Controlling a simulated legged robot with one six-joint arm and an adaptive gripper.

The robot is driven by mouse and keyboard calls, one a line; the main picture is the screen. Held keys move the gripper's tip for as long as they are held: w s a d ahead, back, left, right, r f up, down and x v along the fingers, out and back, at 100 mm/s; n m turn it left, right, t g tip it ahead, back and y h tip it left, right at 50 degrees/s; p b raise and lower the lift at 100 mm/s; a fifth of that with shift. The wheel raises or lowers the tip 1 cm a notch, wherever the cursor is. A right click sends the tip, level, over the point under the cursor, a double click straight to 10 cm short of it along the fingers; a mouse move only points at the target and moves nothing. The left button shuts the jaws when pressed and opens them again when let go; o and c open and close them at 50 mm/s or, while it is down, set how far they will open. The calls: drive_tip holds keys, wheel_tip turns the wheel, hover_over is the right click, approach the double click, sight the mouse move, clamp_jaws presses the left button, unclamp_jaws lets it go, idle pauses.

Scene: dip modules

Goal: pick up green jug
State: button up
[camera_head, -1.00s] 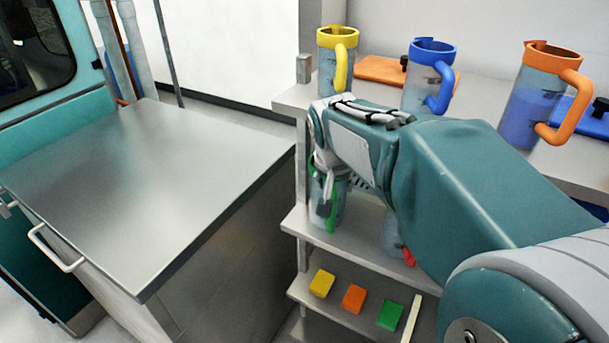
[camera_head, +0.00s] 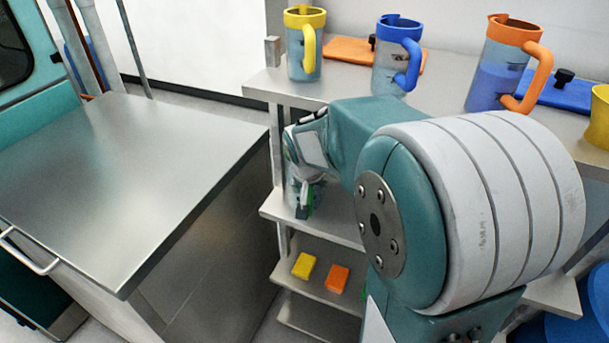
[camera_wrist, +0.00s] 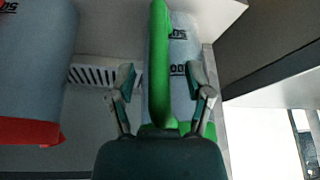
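The green jug shows in the wrist view with its green handle (camera_wrist: 160,50) running up the middle. Its clear body with dark markings is behind the handle. In the head view only a little green of the jug (camera_head: 311,197) shows on the middle shelf; my arm and gripper hide most of it. My gripper (camera_wrist: 161,82) is open, one finger on each side of the handle, with gaps between fingers and handle. In the head view my gripper (camera_head: 304,200) is at the shelf's left end.
A red-rimmed jug (camera_wrist: 30,130) stands close by on the left in the wrist view. The upper shelf holds yellow (camera_head: 305,45), blue (camera_head: 397,58) and orange (camera_head: 497,65) jugs. Sponges (camera_head: 304,266) lie below. The metal counter (camera_head: 130,180) is clear.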

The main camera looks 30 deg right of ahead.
clamp_jaws()
drive_tip(key=shift+r, duration=0.1)
